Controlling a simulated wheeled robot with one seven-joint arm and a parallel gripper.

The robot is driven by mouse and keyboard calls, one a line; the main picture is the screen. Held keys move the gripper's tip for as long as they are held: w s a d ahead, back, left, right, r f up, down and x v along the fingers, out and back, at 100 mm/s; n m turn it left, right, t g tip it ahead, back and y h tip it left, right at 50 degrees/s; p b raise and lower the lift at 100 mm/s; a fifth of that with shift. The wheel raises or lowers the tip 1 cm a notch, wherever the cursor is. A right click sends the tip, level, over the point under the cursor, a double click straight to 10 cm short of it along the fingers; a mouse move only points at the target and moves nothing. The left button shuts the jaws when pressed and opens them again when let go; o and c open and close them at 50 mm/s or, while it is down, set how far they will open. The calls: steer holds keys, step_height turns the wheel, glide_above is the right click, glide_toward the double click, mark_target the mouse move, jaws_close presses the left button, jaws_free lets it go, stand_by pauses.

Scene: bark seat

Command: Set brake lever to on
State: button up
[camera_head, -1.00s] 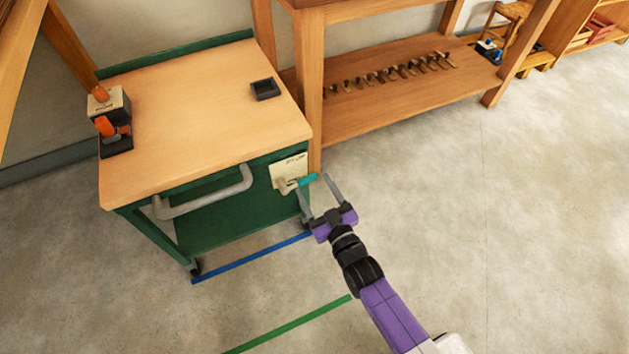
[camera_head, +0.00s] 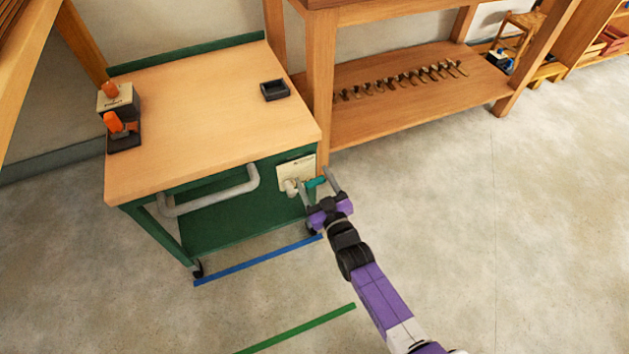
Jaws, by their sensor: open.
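The brake lever (camera_head: 316,182) has a teal grip and sticks out to the right from a cream plate (camera_head: 296,170) on the front right of the green cart. A pale rounded part, which looks like its hub, sits low on the plate. My gripper (camera_head: 315,178) is open. Its two fingers reach up to the lever, one on each side of the teal grip as seen here. I cannot tell whether either finger touches it. The markings on the plate are too small to read.
The green cart has a wooden top (camera_head: 210,115) with a black tray (camera_head: 274,90) and orange-handled items (camera_head: 119,125). A grey handle bar (camera_head: 210,193) juts from its front. Blue (camera_head: 258,260) and green (camera_head: 300,328) floor strips lie before it. A wooden bench stands behind right; the right floor is clear.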

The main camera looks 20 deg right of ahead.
jaws_close()
